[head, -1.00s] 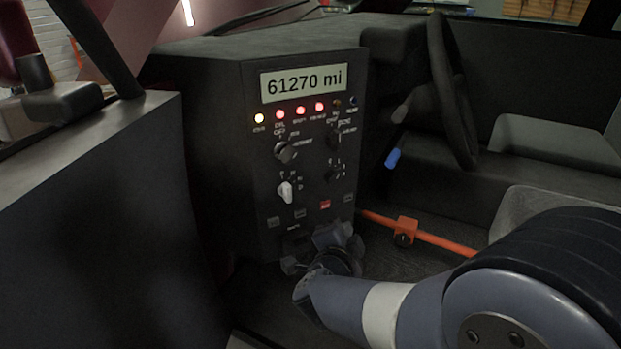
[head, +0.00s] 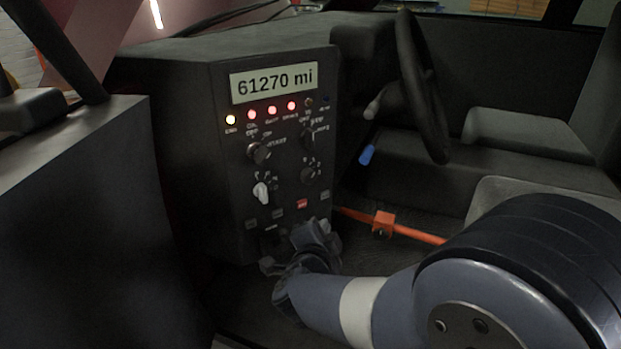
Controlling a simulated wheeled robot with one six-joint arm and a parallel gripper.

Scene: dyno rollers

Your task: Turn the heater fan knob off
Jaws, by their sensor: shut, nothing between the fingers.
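The dark control panel (head: 228,150) carries several knobs. On it are an upper left black knob (head: 259,152), an upper right black knob (head: 308,137), a lower left white lever knob (head: 261,193) and a lower right black knob (head: 309,176). The small labels are too blurred to tell which one is the heater fan knob. My gripper (head: 308,240) is dark and hard to make out at the panel's lower edge, below the knobs. It is shut and empty, and does not appear to touch any knob.
Lit lamps and a mileage display (head: 275,83) sit above the knobs. A dark door-like panel (head: 85,220) stands at the left.

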